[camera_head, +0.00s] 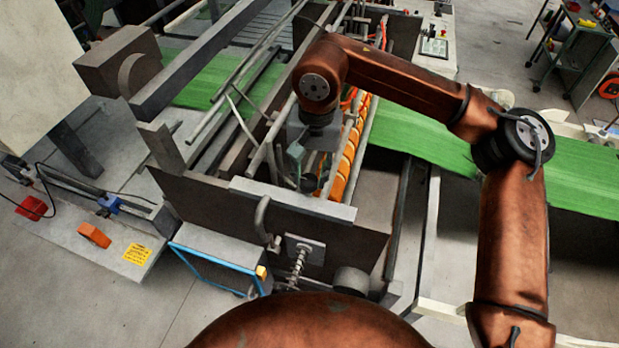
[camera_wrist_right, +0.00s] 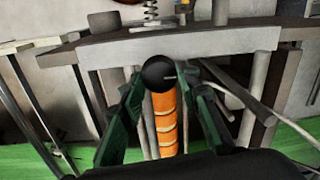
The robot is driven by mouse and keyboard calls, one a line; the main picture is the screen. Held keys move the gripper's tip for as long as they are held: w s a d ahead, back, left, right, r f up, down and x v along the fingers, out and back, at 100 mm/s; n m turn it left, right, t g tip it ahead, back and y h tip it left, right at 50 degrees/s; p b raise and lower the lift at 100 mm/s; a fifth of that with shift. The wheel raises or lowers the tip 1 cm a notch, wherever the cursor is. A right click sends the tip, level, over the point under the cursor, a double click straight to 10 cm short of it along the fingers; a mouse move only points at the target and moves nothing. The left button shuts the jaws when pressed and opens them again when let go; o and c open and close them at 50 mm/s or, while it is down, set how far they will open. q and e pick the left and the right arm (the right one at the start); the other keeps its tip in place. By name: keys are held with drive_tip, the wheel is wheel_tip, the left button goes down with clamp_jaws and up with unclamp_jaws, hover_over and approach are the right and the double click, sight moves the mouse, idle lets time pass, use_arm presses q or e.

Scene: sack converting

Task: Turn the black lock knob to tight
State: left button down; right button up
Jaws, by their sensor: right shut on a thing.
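The black lock knob (camera_wrist_right: 158,73) is a round ball in the right wrist view, between the two green fingers of my right gripper (camera_wrist_right: 164,76). The right gripper is shut on it. A small pale mark shows on the knob's right side. In the head view my right gripper (camera_head: 308,168) reaches down into the machine frame behind the grey front bar. I cannot make out the knob there. The knob's turn angle cannot be told. My left gripper is not in view.
A row of orange rollers (camera_head: 349,150) runs close beside the right gripper. The grey bar (camera_head: 292,198) and metal rods crowd it. Green sack web (camera_head: 425,137) crosses the machine. A blue-framed box (camera_head: 215,262) stands at the front left, with open floor near it.

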drive_tip(key=m+b, duration=0.2)
drive_tip(key=m, duration=0.2)
drive_tip(key=shift+f+m, duration=0.1)
drive_tip(key=shift+m, duration=0.2)
drive_tip(key=m+b, duration=0.1)
drive_tip(key=m, duration=0.4)
drive_tip(key=shift+s+b, duration=0.1)
drive_tip(key=shift+b, duration=0.3)
drive_tip(key=m, duration=0.3)
drive_tip(key=m+b, duration=0.1)
drive_tip(key=m, duration=0.1)
drive_tip(key=shift+s+m+t+h, duration=0.1)
drive_tip(key=shift+m+t+h, duration=0.2)
drive_tip(key=shift+m+h, duration=0.1)
drive_tip(key=m+b, duration=0.1)
drive_tip(key=m, duration=0.4)
drive_tip(key=m+b, duration=0.1)
drive_tip(key=m, duration=0.5)
drive_tip(key=shift+a+h, duration=0.1)
drive_tip(key=shift+h, duration=0.2)
drive_tip(key=m, duration=0.5)
drive_tip(key=shift+a+b, duration=0.1)
drive_tip(key=shift+b, duration=0.3)
drive_tip(key=m+g, duration=0.1)
drive_tip(key=m, duration=0.4)
drive_tip(key=shift+m+b, duration=0.4)
drive_tip(key=m, duration=0.5)
drive_tip(key=shift+m+b, duration=0.4)
